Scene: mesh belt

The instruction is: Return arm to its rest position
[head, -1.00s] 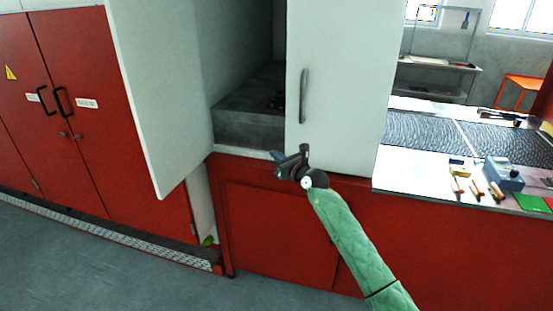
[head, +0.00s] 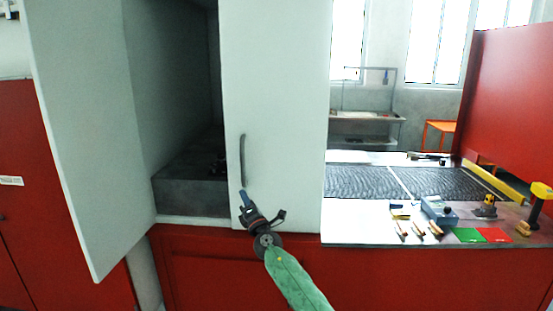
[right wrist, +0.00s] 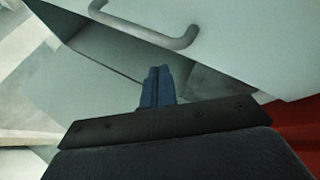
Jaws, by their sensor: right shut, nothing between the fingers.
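My right arm (head: 295,284), in a green sleeve, reaches up from the bottom of the head view. My right gripper (head: 243,197) is shut and empty, just in front of the lower part of the white cabinet door, below its grey handle (head: 242,160). In the right wrist view the blue fingertips (right wrist: 157,86) are together, with the door handle (right wrist: 150,35) above them. Whether the fingers touch the door cannot be told. My left gripper does not show.
The white cabinet stands open, its left door (head: 85,130) swung outward and its right door (head: 275,100) beside the dark opening. To the right, a worktop (head: 350,236) holds a mesh belt (head: 360,180), a blue-grey box (head: 438,211), several small tools and green and red pads.

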